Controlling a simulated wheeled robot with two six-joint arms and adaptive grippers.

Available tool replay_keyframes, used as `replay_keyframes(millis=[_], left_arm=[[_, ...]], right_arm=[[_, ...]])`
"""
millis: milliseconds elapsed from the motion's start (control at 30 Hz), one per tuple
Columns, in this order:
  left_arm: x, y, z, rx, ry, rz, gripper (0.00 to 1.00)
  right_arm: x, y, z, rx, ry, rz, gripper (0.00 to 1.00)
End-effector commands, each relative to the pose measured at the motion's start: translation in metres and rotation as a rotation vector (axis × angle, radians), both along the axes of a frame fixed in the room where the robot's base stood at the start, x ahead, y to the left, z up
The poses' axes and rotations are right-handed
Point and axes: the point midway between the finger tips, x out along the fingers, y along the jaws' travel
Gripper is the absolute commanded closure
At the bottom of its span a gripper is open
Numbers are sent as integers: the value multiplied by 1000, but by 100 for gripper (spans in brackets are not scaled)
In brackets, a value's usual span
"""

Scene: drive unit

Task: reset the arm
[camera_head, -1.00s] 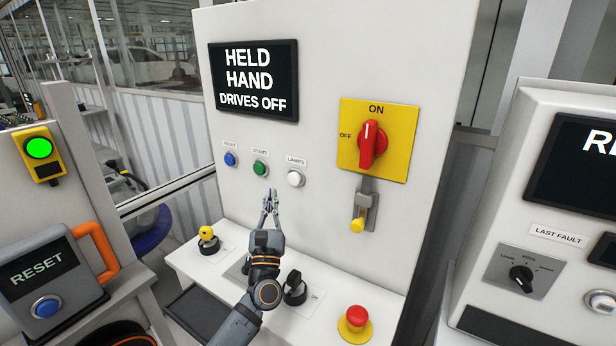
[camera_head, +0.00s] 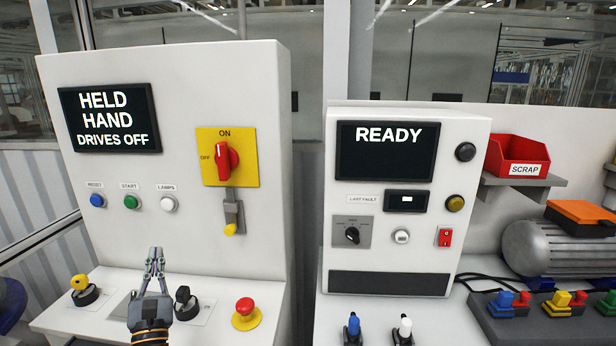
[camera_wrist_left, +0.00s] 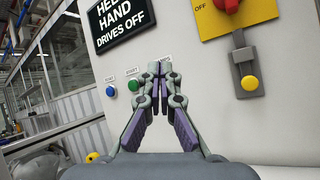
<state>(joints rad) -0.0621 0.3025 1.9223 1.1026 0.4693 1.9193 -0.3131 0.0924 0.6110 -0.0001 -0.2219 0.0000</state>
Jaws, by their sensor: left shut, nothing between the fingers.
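My left gripper (camera_head: 155,254) is at the lower left of the head view, fingers pointing up with the tips together and nothing between them. It is in front of the left cabinet (camera_head: 265,120), over its console ledge and below the green START button (camera_head: 131,202) and white LAMPS button (camera_head: 168,204). The left wrist view shows the fingers (camera_wrist_left: 158,66) with tips meeting, overlapping the panel near the LAMPS label; the LAMPS button is hidden there. The blue RESET button (camera_head: 97,200) is left of START. The cabinet's screen (camera_head: 110,118) reads HELD HAND DRIVES OFF. My right gripper is not in view.
The ledge carries a yellow-knobbed switch (camera_head: 80,284), a black selector (camera_head: 184,300) and a red mushroom button (camera_head: 245,308). A red rotary switch (camera_head: 224,158) is above. Right are a READY screen (camera_head: 388,150), a SCRAP bin (camera_head: 518,156) and a motor (camera_head: 560,248).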

Motion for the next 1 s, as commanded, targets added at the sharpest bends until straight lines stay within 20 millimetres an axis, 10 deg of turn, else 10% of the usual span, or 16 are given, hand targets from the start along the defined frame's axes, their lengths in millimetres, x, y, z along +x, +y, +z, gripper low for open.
replay_keyframes(millis=[367, 600, 800, 1000], left_arm=[[-4, -98, -62, 731, 349, -46, 100], [-57, -154, -170, 1642, 624, -167, 100], [-133, -142, -246, 2333, 739, -409, 100], [-204, -113, -280, 2740, 754, -722, 100]], right_arm=[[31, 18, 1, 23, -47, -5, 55], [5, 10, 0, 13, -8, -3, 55], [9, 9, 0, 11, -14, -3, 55], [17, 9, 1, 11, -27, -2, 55]])
